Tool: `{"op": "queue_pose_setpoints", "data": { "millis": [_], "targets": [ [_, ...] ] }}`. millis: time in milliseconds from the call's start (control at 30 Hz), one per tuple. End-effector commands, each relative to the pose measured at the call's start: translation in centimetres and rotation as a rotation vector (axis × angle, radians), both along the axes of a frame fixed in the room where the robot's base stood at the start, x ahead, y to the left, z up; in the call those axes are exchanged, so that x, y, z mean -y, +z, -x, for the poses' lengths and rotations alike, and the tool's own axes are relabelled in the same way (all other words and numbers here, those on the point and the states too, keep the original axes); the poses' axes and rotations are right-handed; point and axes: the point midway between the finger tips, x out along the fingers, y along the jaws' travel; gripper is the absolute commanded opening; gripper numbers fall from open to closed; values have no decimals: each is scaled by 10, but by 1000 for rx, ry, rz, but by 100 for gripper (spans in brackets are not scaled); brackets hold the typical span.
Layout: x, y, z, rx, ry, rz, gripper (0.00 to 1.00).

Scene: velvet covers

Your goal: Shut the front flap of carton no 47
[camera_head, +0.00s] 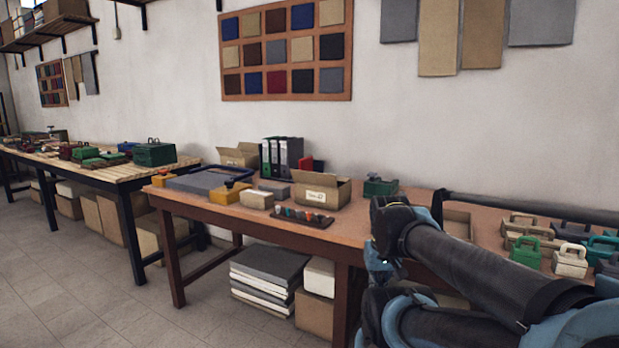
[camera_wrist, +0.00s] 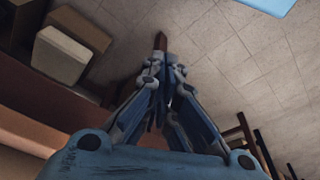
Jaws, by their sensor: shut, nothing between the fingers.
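An open brown cardboard carton (camera_head: 325,196) with a white label on its front stands on the brown worktable, right of the binders, in the head view. The label is too small to read surely. Its top flaps stand up; I cannot tell exactly how the front flap lies. A second open carton (camera_head: 240,156) stands farther back, left of the binders. My gripper (camera_wrist: 165,72) is shut and empty in the wrist view, over the floor beside the table. It is apart from both cartons, and neither carton is recognisable in that view.
The brown worktable (camera_head: 265,220) also bears black and green binders (camera_head: 282,156), a dark strip with small coloured pieces (camera_head: 302,217) before the labelled carton, and several toolboxes at right. My arm crosses the table's right part. Boxes (camera_wrist: 62,57) sit under the table. Floor is clear in front.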

Motion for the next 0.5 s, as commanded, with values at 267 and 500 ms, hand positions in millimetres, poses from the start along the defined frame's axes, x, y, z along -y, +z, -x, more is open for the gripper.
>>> {"op": "queue_pose_setpoints", "data": {
  "millis": [267,500],
  "targets": [
    [0,-4,-9,-12,0,0,0],
    [0,11,-7,2,20,10,25]
  ]
}}
